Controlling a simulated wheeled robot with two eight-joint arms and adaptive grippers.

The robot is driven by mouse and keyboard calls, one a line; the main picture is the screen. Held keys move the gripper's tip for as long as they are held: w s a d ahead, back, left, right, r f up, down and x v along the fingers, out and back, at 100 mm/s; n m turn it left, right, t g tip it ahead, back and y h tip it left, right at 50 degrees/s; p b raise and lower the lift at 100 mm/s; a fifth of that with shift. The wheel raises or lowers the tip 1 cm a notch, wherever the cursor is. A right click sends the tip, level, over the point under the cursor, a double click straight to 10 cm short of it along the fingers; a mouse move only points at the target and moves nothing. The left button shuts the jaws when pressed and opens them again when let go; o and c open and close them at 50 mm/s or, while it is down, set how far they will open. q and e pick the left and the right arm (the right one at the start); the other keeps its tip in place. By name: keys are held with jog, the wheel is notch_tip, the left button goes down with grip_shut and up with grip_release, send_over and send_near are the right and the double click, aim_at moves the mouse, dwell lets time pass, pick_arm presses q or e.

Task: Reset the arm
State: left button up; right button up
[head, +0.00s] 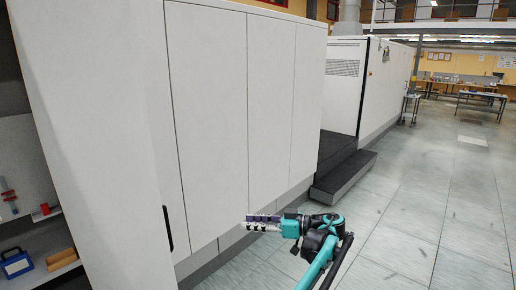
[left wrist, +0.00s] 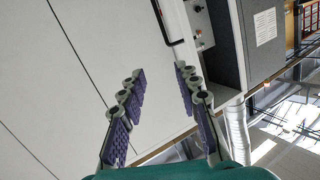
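My left gripper (head: 250,222) is low in the middle of the head view, on a teal and black arm. It points left, in front of the white cabinet panels (head: 215,110). In the left wrist view my left gripper (left wrist: 162,74) has its two purple-padded fingers spread apart. Nothing is between them, so it is open and empty. The fingers show no clear contact with the panels. My right gripper is in neither view.
A black handle (head: 168,228) sits on the white cabinet's left part. Open shelves with a blue box (head: 16,263) are at the far left. Dark steps (head: 343,176) stand beyond the cabinet. Grey tiled floor (head: 430,200) is clear at the right.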

pick_arm(q)
jog(key=s+a+f+m+h, duration=0.1)
jog(key=s+a+m+h, duration=0.7)
jog(key=s+a, duration=0.65)
jog(key=s+f+m+t+h, duration=0.1)
jog(key=s+f+m+h, duration=0.1)
jog(key=s+f, duration=0.4)
jog(key=s+a+f+m+t+h, duration=0.1)
jog(key=s+f+m+h, duration=0.2)
jog(key=s, duration=1.1)
notch_tip(320, 180, down, 4)
jog(key=h, duration=0.2)
jog(key=shift+r+h, duration=0.2)
jog(key=shift+h, duration=0.1)
